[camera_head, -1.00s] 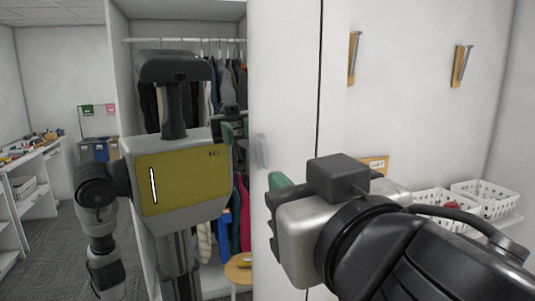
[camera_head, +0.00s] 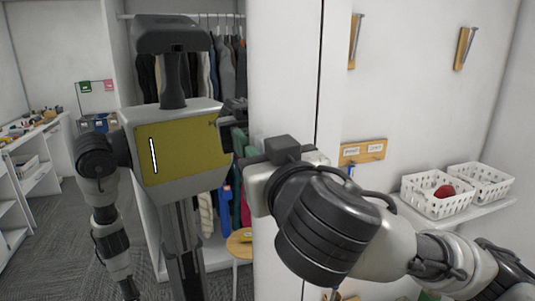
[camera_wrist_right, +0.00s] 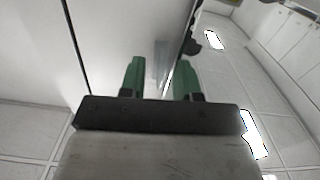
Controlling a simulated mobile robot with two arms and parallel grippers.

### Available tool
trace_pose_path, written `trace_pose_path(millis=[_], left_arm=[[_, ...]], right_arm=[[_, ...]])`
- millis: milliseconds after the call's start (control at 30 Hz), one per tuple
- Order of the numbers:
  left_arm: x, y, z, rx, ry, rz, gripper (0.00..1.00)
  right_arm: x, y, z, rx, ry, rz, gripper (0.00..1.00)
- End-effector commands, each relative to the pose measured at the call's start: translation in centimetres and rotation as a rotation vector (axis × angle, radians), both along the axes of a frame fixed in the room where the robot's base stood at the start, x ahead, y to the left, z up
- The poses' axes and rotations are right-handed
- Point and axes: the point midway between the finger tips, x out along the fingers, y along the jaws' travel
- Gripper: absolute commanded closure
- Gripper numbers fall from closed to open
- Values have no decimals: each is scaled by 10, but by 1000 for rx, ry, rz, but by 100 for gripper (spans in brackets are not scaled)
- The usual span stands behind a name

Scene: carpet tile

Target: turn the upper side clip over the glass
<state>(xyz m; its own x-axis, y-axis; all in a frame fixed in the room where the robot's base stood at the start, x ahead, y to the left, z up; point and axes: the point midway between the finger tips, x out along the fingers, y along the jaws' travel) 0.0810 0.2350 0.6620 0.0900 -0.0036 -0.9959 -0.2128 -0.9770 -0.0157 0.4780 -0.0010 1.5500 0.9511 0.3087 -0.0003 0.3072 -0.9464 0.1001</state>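A mirror (camera_head: 182,190) fills the left of the head view and shows my own reflection. Its right edge meets a white panel. My right gripper (camera_wrist_right: 160,75) is at this edge. Its two green fingers stand apart in the right wrist view. A translucent, pale clip (camera_wrist_right: 162,82) shows in the gap between them; I cannot tell whether they touch it. In the head view, the gripper and wrist hide the clip and most of the fingers. My left gripper is out of view.
Two white baskets (camera_head: 438,207) stand on a wall shelf at right, one with a red item. Wooden hooks (camera_head: 465,47) and a labelled board (camera_head: 363,152) are on the wall. The white panel (camera_head: 283,70) stands close to my right arm. The reflection shows hanging clothes.

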Motion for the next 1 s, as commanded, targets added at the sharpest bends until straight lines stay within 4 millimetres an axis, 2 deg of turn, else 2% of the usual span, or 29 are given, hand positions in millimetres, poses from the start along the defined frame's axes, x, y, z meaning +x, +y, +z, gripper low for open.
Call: trace_pose_path(millis=[33,233,667,1000], left_arm=[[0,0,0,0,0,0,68],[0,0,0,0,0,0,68],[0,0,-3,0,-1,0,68],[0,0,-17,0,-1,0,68]], right_arm=[[0,0,0,0,0,0,70],[0,0,0,0,0,0,100],[0,0,-1,-39,-12,0,100],[-1,0,-2,-256,-83,0,100]])
